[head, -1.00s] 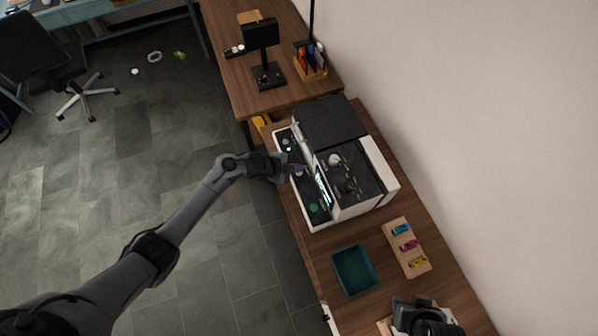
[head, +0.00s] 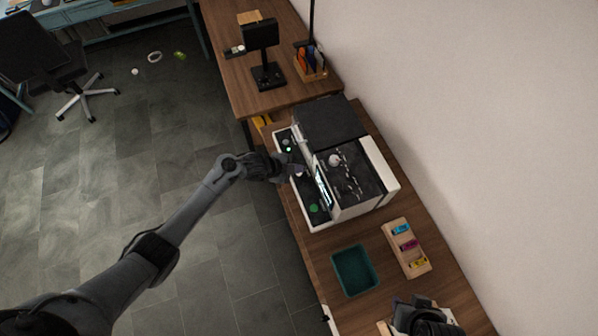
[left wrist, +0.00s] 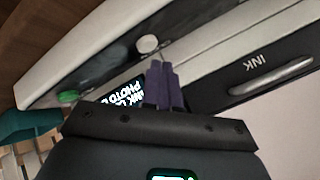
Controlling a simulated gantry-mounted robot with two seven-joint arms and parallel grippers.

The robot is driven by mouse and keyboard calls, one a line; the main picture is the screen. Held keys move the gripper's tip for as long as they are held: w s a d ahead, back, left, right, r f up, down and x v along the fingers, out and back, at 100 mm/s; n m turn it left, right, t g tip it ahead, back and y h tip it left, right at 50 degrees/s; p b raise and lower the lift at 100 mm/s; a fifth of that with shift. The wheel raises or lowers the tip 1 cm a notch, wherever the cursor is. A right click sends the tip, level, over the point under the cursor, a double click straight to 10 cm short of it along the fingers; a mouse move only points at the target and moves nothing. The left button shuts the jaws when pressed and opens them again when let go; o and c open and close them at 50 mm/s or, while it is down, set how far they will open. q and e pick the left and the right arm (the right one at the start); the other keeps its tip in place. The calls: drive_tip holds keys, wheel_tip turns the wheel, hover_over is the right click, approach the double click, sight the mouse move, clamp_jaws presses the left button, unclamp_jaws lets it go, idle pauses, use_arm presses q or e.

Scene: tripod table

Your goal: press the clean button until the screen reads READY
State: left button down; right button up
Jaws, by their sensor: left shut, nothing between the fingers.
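A white and black printer (head: 377,165) stands on the wooden table with its lid raised. Its lit screen (head: 323,187) faces left; in the left wrist view the screen (left wrist: 120,97) shows partly hidden white text, with "PHOTO" legible and no READY visible. A white round button (left wrist: 147,43) and a green button (left wrist: 68,97) sit on the dark front panel; I cannot read which is the clean button. My left gripper (head: 301,170) is shut and empty, its fingertips (left wrist: 160,65) close to the white button; contact is unclear. My right gripper (head: 420,318) is at the bottom right, its jaws unclear.
A teal tray (head: 335,273) and a wooden holder (head: 392,232) with coloured cartridges lie on the table in front of the printer. A small black monitor (head: 261,34) and an organiser (head: 313,72) stand on the far table. A wall is to the right.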

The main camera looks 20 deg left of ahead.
use_arm(q)
drive_tip(key=shift+f, duration=0.1)
idle(0.6)
drive_tip(key=shift+f+b, duration=0.3)
drive_tip(key=shift+f, duration=0.05)
drive_tip(key=shift+f+b, duration=0.3)
drive_tip(key=shift+f, duration=0.05)
idle(0.6)
drive_tip(key=shift+f, duration=0.1)
idle(0.3)
drive_tip(key=shift+r+p, duration=0.75)
drive_tip(key=shift+r, duration=0.15)
